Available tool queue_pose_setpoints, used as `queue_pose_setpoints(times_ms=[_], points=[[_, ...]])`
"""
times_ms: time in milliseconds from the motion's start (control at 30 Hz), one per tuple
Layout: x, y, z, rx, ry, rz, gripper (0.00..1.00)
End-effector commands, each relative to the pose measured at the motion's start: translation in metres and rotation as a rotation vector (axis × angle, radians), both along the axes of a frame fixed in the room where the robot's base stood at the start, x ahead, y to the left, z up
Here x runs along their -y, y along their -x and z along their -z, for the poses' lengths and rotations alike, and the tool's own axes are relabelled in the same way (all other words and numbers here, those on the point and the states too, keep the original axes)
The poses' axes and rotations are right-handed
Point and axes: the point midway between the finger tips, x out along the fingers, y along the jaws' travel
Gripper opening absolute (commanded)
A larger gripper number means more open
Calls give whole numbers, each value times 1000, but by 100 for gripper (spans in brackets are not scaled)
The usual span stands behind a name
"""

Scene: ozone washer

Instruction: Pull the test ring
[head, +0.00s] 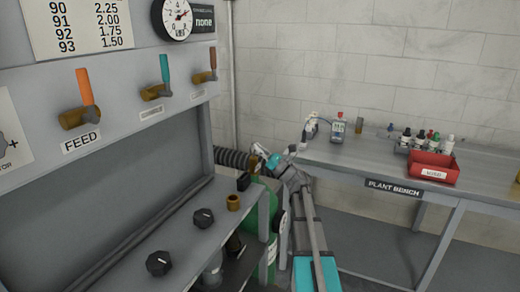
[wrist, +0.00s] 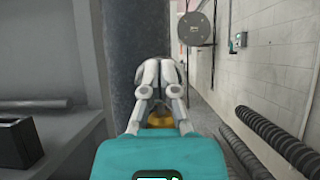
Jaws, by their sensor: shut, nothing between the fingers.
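My gripper (wrist: 160,68) is shut and empty in the wrist view, its fingers together in front of a dark grey upright surface. A yellow, brass-like part (wrist: 160,119) shows just below and behind the fingers, mostly hidden by them and by my teal wrist. I cannot tell whether it carries the test ring. In the head view my gripper (head: 258,153) is small and far off, beyond the panel's right end, near a ribbed dark hose (head: 232,160) and above a green cylinder (head: 262,215). No test ring can be made out in either view.
The plant bench (head: 365,172) with bottles and a red bin (head: 432,168) stands right. Ribbed hoses (wrist: 275,138) run at right in the wrist view.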

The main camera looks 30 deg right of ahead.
Motion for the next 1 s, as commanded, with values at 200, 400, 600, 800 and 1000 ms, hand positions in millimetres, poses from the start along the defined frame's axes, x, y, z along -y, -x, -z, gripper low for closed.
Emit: queue_pose_setpoints(times_ms=[200, 400, 600, 800, 1000], points=[[0, 0, -5, 0, 0, -1, 0], [-1, 0, -17, 0, 0, -1, 0], [-1, 0, -19, 1, -1, -1, 0], [-1, -1, -18, 0, -1, -2, 0], [0, 0, -17, 0, -1, -2, 0]])
